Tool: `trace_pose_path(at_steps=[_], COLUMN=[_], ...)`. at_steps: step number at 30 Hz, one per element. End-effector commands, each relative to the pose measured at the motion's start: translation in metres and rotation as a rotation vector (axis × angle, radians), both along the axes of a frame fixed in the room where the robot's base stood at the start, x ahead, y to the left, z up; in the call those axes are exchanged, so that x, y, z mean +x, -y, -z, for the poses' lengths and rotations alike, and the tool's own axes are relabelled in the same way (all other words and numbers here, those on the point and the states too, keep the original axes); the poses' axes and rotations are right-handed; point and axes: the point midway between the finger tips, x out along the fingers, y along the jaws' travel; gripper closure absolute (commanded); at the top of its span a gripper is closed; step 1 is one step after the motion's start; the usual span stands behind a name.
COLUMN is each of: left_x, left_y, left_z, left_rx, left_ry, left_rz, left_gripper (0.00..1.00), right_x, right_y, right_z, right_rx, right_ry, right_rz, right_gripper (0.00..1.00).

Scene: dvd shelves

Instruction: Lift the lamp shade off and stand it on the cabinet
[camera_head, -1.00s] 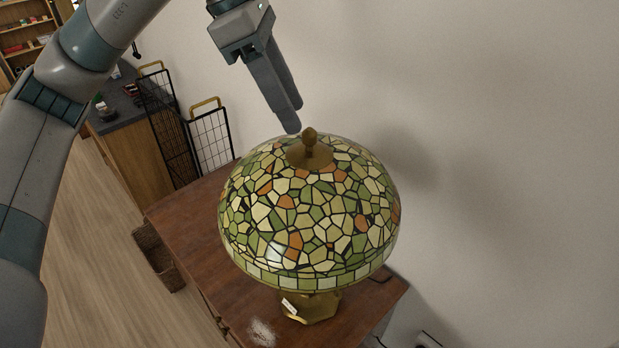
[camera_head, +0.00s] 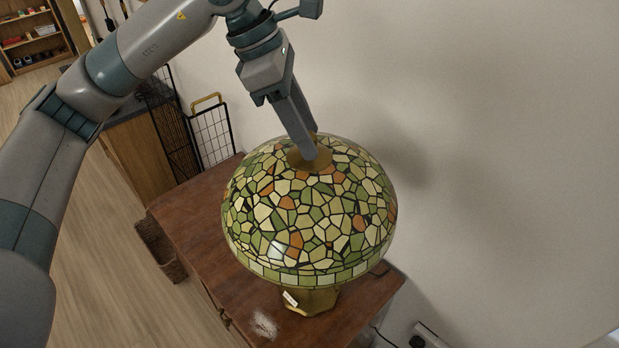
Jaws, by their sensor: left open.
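The lamp shade (camera_head: 305,220) is a dome of green, cream and orange glass pieces with a brass cap (camera_head: 327,158) on top. It sits on the lamp's brass base (camera_head: 318,301), which stands on the brown wooden cabinet (camera_head: 199,208). My left gripper (camera_head: 311,146) points down at the top of the shade, its fingers open around or just in front of the finial, which they hide. I cannot tell whether they touch it. My right gripper is not in view.
A pale wall (camera_head: 480,150) stands close behind and right of the lamp. A black wire rack (camera_head: 209,135) is behind the cabinet, and a woven basket (camera_head: 160,251) is on the floor at left. The cabinet top is bare left of the lamp.

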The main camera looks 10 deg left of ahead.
Motion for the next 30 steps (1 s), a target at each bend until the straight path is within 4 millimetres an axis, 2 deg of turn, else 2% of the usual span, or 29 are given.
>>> trace_pose_path(at_steps=[2,3,6,8,22,30], left_x=[0.000,0.000,0.000,0.000,0.001,0.001], left_y=[0.000,0.000,0.000,0.000,0.000,0.000], left_z=[0.000,0.000,0.000,0.000,-0.005,-0.017], left_rx=[0.000,0.000,0.000,0.000,-0.004,-0.004], left_ry=[0.000,0.000,0.000,0.000,0.005,0.006], left_rz=[0.000,0.000,0.000,0.000,-0.001,-0.001], left_gripper=[0.59,0.64,0.88,1.00,1.00,1.00], right_x=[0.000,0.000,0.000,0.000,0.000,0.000], right_y=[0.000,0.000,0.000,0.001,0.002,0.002], right_z=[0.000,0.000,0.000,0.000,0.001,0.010], right_rx=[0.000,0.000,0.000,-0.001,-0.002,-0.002], right_ry=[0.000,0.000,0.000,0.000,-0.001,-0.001], right_rz=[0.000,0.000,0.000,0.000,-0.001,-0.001], right_gripper=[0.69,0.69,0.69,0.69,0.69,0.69])
